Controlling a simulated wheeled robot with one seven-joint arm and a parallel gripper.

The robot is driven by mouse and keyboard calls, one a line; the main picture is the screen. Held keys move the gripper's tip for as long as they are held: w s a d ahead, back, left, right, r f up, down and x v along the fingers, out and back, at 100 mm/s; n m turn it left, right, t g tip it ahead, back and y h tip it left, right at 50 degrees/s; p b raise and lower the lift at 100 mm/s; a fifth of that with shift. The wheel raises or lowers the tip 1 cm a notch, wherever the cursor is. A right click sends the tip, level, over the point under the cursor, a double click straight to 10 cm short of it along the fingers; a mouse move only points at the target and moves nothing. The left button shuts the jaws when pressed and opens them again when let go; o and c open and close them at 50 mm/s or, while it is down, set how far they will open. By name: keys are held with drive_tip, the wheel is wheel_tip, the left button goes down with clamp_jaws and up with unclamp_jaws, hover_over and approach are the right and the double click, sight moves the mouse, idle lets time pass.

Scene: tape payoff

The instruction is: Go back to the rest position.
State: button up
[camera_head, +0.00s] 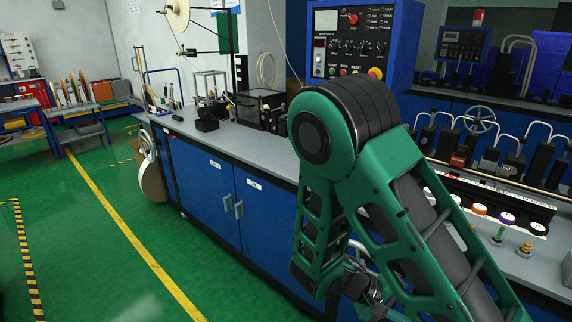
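My green and black arm is bent in front of the blue cabinet bench (236,160), its elbow high in the middle of the head view. Its lower links reach down beside the bench front. A dark mechanical part at the low end seems to be my gripper (362,287), partly behind the green arm links. It is too small and covered to show whether its fingers are open or shut, or whether it holds anything.
A blue control panel (352,45) stands on the bench behind my elbow. Black fixtures with bent metal tubes (490,150) and small spools (507,219) are at the right. The green floor (90,245) on the left is clear, with a yellow line (135,243).

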drive_tip(key=s+d+r+m+y, duration=0.4)
drive_tip(key=s+r, duration=0.4)
drive_tip(key=r, duration=0.2)
drive_tip(key=s+d+r+m+t+y, duration=0.1)
drive_tip(key=s+d+r+m+y, duration=0.3)
drive_tip(key=s+r+y, duration=0.3)
drive_tip(key=shift+s+d+r+y, duration=0.3)
drive_tip(key=shift+s+d+r, duration=0.15)
drive_tip(key=shift+r, duration=1)
drive_tip(key=shift+w+f, duration=0.25)
drive_tip(key=shift+w, duration=0.45)
